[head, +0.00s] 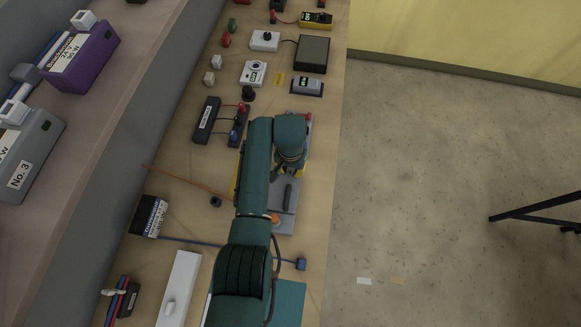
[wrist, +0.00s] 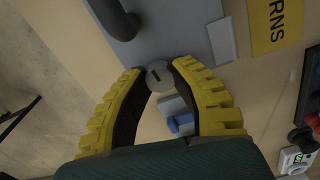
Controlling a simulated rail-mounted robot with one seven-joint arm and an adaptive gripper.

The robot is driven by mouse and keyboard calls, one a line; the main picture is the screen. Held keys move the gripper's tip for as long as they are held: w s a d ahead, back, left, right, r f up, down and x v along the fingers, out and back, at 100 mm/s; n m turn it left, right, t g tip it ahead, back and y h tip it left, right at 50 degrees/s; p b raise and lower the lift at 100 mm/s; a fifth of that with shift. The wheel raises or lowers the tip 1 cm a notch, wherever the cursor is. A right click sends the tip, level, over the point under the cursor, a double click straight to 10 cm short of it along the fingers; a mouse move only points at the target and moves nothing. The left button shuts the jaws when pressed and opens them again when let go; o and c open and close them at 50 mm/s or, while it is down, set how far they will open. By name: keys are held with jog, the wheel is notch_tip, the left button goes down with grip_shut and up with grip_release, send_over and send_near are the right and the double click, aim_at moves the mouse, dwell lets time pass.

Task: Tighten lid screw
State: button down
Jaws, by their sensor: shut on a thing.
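A round grey screw (wrist: 159,75) with a dark slot shows in the wrist view at the edge of a grey lid (wrist: 185,30). My gripper (wrist: 160,68), with yellow fingers and black pads, is shut on the screw, one fingertip on each side. A dark curved handle (wrist: 121,22) stands on the lid. In the head view the grey lid (head: 278,221) and its dark handle (head: 288,196) lie beside my arm. My gripper (head: 291,172) is partly hidden there under the wrist, and the screw is hidden.
A yellow label (wrist: 275,22) lies beside the lid. A small blue part (wrist: 181,123) shows between my fingers. In the head view a black terminal block (head: 206,120) stands left of my arm and a grey device (head: 306,86) beyond it. The bench's right edge is close.

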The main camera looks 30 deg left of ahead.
aim_at(290, 170)
jog(key=shift+m, duration=0.5)
jog(key=c, duration=0.8)
grip_release()
notch_tip(290, 170, up, 12)
